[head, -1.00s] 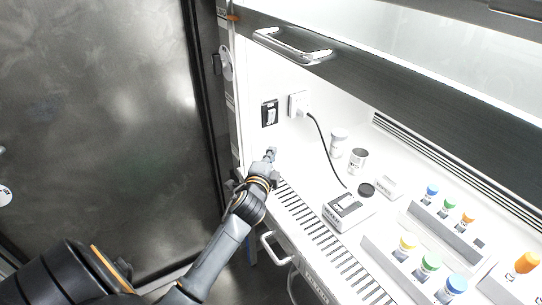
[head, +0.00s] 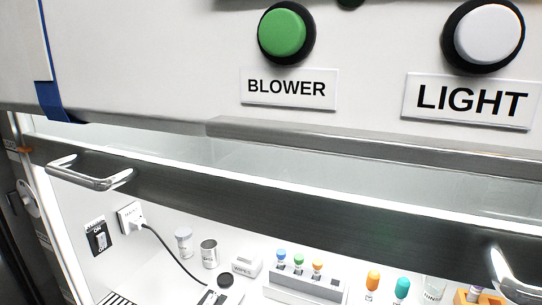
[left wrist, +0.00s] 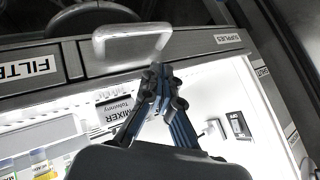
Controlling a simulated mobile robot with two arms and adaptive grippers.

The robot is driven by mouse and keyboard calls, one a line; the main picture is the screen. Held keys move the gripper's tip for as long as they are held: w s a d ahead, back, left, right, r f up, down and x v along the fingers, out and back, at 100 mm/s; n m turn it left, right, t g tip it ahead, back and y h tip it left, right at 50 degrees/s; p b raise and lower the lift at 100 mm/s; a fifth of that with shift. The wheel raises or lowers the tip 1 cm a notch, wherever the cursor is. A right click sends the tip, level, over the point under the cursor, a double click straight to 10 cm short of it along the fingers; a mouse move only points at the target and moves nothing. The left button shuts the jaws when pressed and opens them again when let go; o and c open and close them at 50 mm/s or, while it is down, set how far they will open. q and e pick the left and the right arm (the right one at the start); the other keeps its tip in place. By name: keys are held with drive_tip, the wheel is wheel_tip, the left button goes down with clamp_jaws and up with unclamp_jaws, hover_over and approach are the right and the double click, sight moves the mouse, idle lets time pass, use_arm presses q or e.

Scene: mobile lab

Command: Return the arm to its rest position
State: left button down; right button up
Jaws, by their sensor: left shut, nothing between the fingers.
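My left gripper (left wrist: 160,76) is in the left wrist view, its dark fingers closed together and empty. Its tips appear just below a metal drawer handle (left wrist: 131,40), and I cannot tell the exact gap. The mixer box (left wrist: 113,110) lies behind and to the left of the fingers, partly hidden. The head view shows neither of my arms. My right gripper is in no view.
The cabinet's raised sash has a handle (head: 90,176) at left. Above it are the green blower button (head: 283,33) and the white light button (head: 489,31).

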use_arm(q)
drive_tip(key=s+d+f+n+g+h, duration=0.1)
drive_tip(key=s+d+n+g+h, duration=0.15)
drive_tip(key=s+d, duration=0.4)
drive_tip(key=s+d+f+n+g+h, duration=0.1)
drive_tip(key=s+d+f+g, duration=0.15)
drive_tip(key=s, duration=0.75)
wheel_tip(320, 180, down, 25)
drive_tip(key=s+g, duration=0.1)
drive_tip(key=g, duration=0.1)
drive_tip(key=s+a+f, duration=0.3)
drive_tip(key=s+f, duration=1.3)
drive_tip(key=shift+s+g, duration=0.25)
drive_tip(key=shift+g, duration=0.15)
drive_tip(key=shift+m, duration=0.25)
